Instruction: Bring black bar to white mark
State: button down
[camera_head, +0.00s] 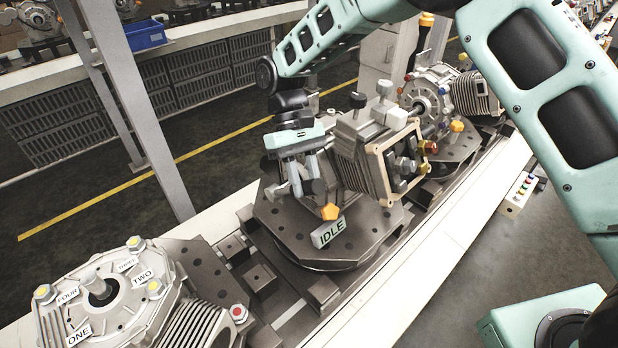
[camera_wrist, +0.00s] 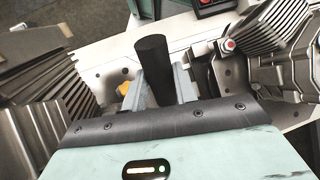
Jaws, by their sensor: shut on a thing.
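My gripper (camera_head: 302,178) is low over the middle fixture, beside the grey motor housing (camera_head: 362,165). In the wrist view, its two grey fingers (camera_wrist: 160,88) are shut on the black bar (camera_wrist: 152,62). The bar is a plain dark cylinder that sticks out past the fingertips. Its lower end is hidden behind the gripper's edge. In the head view I cannot clearly make out the bar among the dark grey parts at the fingers. I cannot pick out a distinct white mark in either view.
An IDLE sign (camera_head: 329,232) and a yellow-orange knob (camera_head: 330,211) are close to the fingers on the round fixture plate (camera_head: 300,245). A numbered grey housing (camera_head: 105,300) stands front left. Another motor (camera_head: 430,90) stands behind. A button box (camera_head: 519,192) is at the right.

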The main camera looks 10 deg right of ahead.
jog(key=shift+w+a+r, duration=0.25)
jog(key=shift+w+r, duration=0.1)
jog(key=shift+w, duration=0.05)
jog(key=shift+g, duration=0.3)
jog(key=c, duration=1.1)
grip_release()
jog(key=shift+w+a+r, duration=0.1)
jog(key=shift+w+r, duration=0.2)
jog(key=shift+w, duration=0.05)
jog(key=p+v, duration=0.7)
jog(key=v, duration=0.9)
jog(key=shift+a+r, duration=0.25)
jog(key=shift+r, duration=0.1)
